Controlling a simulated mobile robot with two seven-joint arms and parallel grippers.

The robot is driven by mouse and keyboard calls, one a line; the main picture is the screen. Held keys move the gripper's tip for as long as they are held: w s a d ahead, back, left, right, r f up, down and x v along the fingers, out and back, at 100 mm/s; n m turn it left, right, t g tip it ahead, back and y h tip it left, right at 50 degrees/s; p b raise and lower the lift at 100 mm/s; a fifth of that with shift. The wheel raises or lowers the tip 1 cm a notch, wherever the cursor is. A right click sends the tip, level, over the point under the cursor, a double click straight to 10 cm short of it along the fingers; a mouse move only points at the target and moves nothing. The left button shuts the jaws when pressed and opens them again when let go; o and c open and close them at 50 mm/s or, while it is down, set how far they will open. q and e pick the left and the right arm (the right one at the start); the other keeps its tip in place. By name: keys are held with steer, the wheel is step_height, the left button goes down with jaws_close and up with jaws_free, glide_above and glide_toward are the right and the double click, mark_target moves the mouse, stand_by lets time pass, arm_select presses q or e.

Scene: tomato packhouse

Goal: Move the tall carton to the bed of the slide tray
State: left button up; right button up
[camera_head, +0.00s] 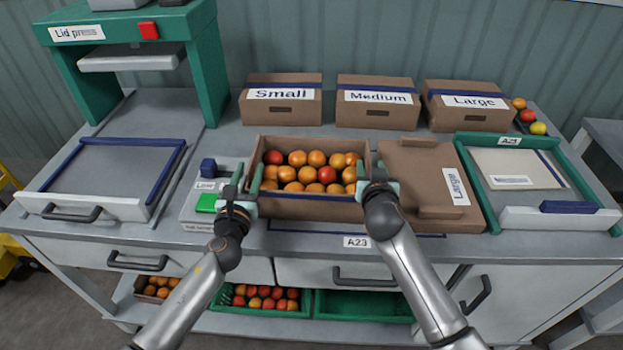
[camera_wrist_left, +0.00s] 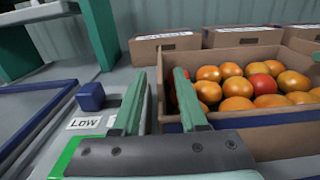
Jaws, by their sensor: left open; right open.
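The open brown carton (camera_head: 310,207), filled with orange and red tomatoes, stands upright on the bench in the middle; it also shows in the left wrist view (camera_wrist_left: 285,140). My left gripper (camera_head: 246,180) is open at the carton's left wall. In the left wrist view its two fingers (camera_wrist_left: 160,100) appear to stand either side of that wall. My right gripper (camera_head: 376,178) is open at the right wall; its fingertips are partly hidden. The slide tray (camera_head: 112,168), with a grey bed, blue edges and a black-handled white front, lies at the left.
A scale with a green pad (camera_head: 207,203) and blue block (camera_head: 208,167) sits between tray and carton. A flat "Large" carton lid (camera_head: 425,185) is close on the right. Three labelled boxes (camera_head: 376,117) stand behind. The lid press (camera_head: 130,40) rises at back left.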

mark_target(253, 167)
arm_select(q)
steer(key=shift+w+d, duration=0.2)
steer(key=shift+w, duration=1.35)
arm_select(e)
steer(key=shift+x, duration=1.55)
arm_select(q)
jaws_close()
arm_select(e)
jaws_close()
arm_select(q)
steer(key=shift+a, duration=0.1)
steer(key=shift+r, duration=0.25)
arm_select(e)
steer(key=shift+r, duration=0.25)
